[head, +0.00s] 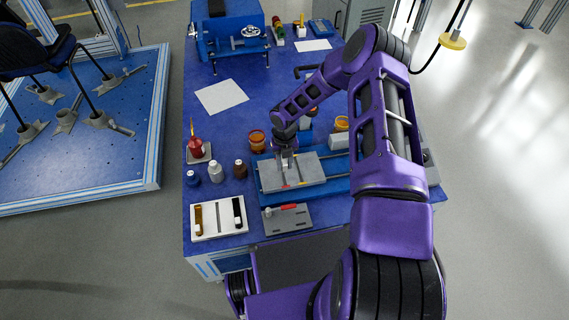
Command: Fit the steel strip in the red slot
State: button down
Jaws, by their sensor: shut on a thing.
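My gripper (285,160) points down over the left part of a grey block (308,171) on a blue base. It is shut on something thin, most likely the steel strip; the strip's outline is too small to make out. Small red and orange marks show along the block's front edge. In front lies a grey plate (283,222) with a red piece (289,207) on its upper edge and small dark holes or slots. I cannot tell for certain which red mark is the red slot, nor whether the held thing touches the block.
A white tray (218,231) with a brown and a black item lies front left. Small bottles (215,172), a red oil can (195,146) and an amber jar (257,141) stand left of the block. A blue machine (230,40) stands at the back.

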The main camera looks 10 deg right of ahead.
jog(key=shift+f, duration=0.15)
jog(key=shift+f+b, duration=2.4)
jog(key=shift+f, duration=0.35)
jog(key=shift+f+b, duration=1.15)
jog(key=shift+b, duration=0.25)
jog(key=c, duration=0.5)
grip_release()
jog(key=shift+r, duration=0.1)
notch_tip(320, 180, up, 17)
jog(key=p, duration=0.3)
jog(key=shift+r, duration=0.2)
